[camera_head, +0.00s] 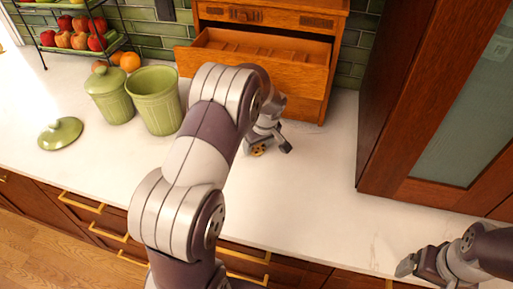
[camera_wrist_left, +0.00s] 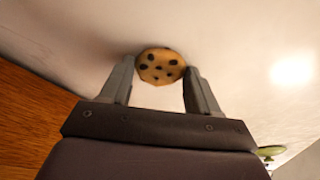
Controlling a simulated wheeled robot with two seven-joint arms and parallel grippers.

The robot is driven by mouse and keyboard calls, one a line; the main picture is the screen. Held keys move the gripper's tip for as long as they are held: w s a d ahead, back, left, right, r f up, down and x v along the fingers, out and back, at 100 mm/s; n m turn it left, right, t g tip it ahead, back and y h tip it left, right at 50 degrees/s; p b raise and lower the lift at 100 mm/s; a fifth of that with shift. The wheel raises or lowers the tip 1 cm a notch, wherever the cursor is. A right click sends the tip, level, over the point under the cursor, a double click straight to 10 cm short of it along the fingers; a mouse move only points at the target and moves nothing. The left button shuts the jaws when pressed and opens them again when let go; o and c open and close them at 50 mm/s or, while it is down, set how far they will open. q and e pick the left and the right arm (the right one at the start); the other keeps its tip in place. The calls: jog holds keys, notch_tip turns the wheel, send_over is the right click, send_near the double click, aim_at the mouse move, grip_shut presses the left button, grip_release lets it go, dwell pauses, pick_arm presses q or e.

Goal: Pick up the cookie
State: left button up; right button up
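The cookie (camera_head: 258,151) is round and golden with dark chips, and lies on the white counter in front of the wooden drawer unit. My left gripper (camera_head: 268,149) is down at the counter with its fingers apart around the cookie. In the left wrist view the cookie (camera_wrist_left: 161,66) sits between the open fingertips (camera_wrist_left: 160,72). Small gaps seem to show beside it, but whether a finger touches it I cannot tell. My right gripper (camera_head: 422,263) is at the lower right, away from the cookie; its finger opening is unclear.
A wooden drawer unit (camera_head: 270,18) with an open drawer (camera_head: 255,62) stands behind the left gripper. Two green canisters (camera_head: 108,97) (camera_head: 156,103) and a loose lid (camera_head: 61,134) are at left. A tall wooden cabinet (camera_head: 400,90) stands at right. The front counter between is clear.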

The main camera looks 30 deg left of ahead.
aim_at(257, 150)
pick_arm(q)
jog(key=shift+s, duration=0.1)
jog(key=shift+s+r+b, duration=0.3)
jog(key=shift+r+b, duration=0.1)
notch_tip(257, 150, up, 6)
jog(key=shift+r+b, duration=0.1)
jog(key=shift+b, duration=0.2)
jog(key=s+d+b, duration=0.1)
jog(key=s+d, duration=0.1)
jog(key=s, duration=0.7)
jog(key=s+d+b, duration=0.2)
jog(key=s, duration=0.7)
jog(key=shift+s+d, duration=0.3)
jog(key=shift+s, duration=0.1)
